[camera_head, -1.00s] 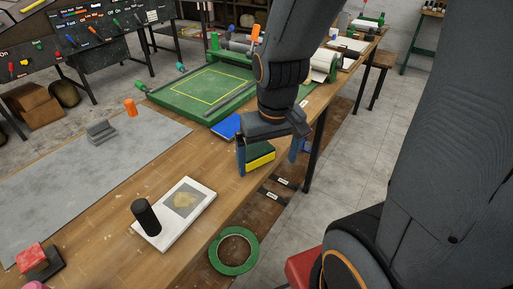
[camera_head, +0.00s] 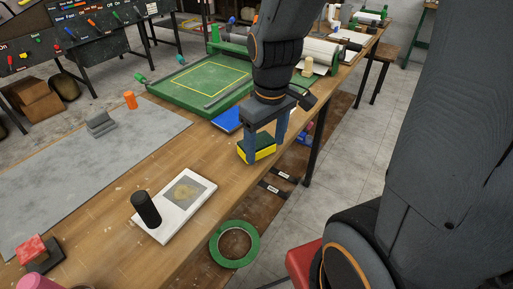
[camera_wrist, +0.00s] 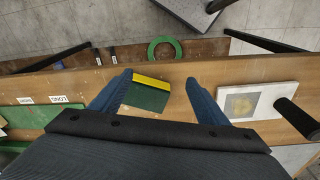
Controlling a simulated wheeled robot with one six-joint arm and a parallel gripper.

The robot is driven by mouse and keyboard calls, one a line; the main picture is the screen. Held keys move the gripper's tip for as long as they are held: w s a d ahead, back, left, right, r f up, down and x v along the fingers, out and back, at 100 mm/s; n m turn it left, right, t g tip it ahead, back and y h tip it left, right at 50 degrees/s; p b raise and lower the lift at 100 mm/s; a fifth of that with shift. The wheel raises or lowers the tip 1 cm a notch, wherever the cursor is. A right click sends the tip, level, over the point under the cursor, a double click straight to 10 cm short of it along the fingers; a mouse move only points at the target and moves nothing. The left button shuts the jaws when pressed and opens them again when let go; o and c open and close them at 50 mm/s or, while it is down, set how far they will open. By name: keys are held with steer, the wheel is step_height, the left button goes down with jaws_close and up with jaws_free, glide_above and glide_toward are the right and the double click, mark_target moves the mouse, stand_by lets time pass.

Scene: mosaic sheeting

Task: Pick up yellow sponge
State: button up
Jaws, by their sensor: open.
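The yellow sponge (camera_head: 262,154) has a dark green top layer and lies on the wooden table near its front edge. My gripper (camera_head: 265,153) is open, pointing down with its blue fingers around the sponge. In the wrist view the sponge (camera_wrist: 148,95) shows between the two spread fingers of my gripper (camera_wrist: 165,85), closer to the left finger. A gap shows between the sponge and the right finger. Part of the sponge is hidden by a finger in the head view.
A white board with a picture (camera_head: 190,188) and a black cylinder (camera_head: 146,209) are on the table. A blue item (camera_head: 227,119) and a green press bed (camera_head: 203,87) lie behind the sponge. Green tape (camera_head: 216,254) is below the table's edge.

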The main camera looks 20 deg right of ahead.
steer(key=w+n, duration=0.2)
steer(key=n, duration=0.1)
steer(key=w+n+b, duration=0.1)
steer(key=n, duration=0.3)
steer(key=w+r+n, duration=0.1)
steer(key=w+n, duration=0.1)
steer(key=n, duration=0.2)
steer(key=shift+w+a+r+g+b, duration=0.1)
steer(key=shift+w+g+b, duration=0.2)
steer(key=shift+g+b, duration=0.1)
steer(key=n, duration=0.1)
steer(key=w+n, duration=0.1)
steer(key=n, duration=0.1)
steer(key=w+n, duration=0.1)
steer(key=n, duration=0.1)
steer(key=shift+r+b, duration=0.3)
steer(key=shift+r, duration=0.05)
step_height(320, 180, down, 2)
steer(key=shift+f, duration=0.1)
steer(key=f, duration=0.1)
steer(key=f+p, duration=0.1)
steer(key=f, duration=0.2)
steer(key=shift+s+d+p, duration=0.2)
steer(key=shift+s+p, duration=0.1)
steer(key=shift+s, duration=0.05)
steer(key=shift+f, duration=0.75)
